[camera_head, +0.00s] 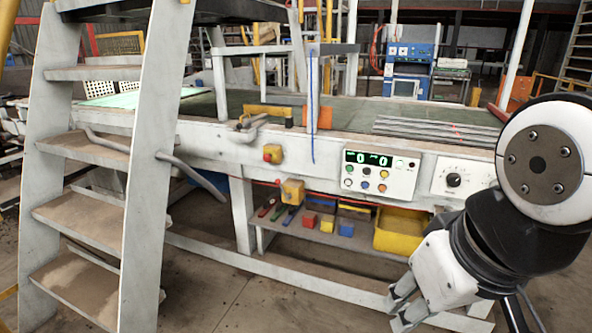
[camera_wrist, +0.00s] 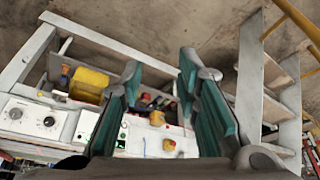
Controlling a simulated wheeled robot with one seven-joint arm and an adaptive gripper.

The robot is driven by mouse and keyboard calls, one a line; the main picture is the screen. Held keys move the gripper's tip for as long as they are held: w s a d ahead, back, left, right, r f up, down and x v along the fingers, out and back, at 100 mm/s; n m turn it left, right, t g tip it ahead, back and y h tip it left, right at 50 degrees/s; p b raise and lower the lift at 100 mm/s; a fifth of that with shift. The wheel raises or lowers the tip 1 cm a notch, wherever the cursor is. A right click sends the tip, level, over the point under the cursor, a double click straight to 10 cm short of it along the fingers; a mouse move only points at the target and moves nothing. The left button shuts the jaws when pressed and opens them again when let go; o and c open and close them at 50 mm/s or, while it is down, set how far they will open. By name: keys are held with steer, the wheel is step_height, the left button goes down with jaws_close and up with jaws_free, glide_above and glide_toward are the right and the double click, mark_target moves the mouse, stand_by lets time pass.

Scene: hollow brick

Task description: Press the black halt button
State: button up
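A white control panel (camera_head: 402,178) sits on the front of the workbench, right of the middle in the head view. It has a green-digit display (camera_head: 366,158) and several small round buttons in mixed colours. The buttons are too small to tell which is the black halt button. In the wrist view the panel (camera_wrist: 85,126) is partly hidden behind the left finger. My gripper (camera_head: 398,306) is below and in front of the panel, apart from it, pointing down and left. In the wrist view my gripper (camera_wrist: 160,65) has its two fingers spread, with nothing between them.
A second panel with a black knob (camera_head: 453,180) is right of the button panel. A yellow bin (camera_head: 400,231) and coloured blocks (camera_head: 327,223) stand on the shelf below. A metal ladder (camera_head: 143,170) stands left. Floor in front is clear.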

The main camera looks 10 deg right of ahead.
jaws_close()
stand_by(1.1)
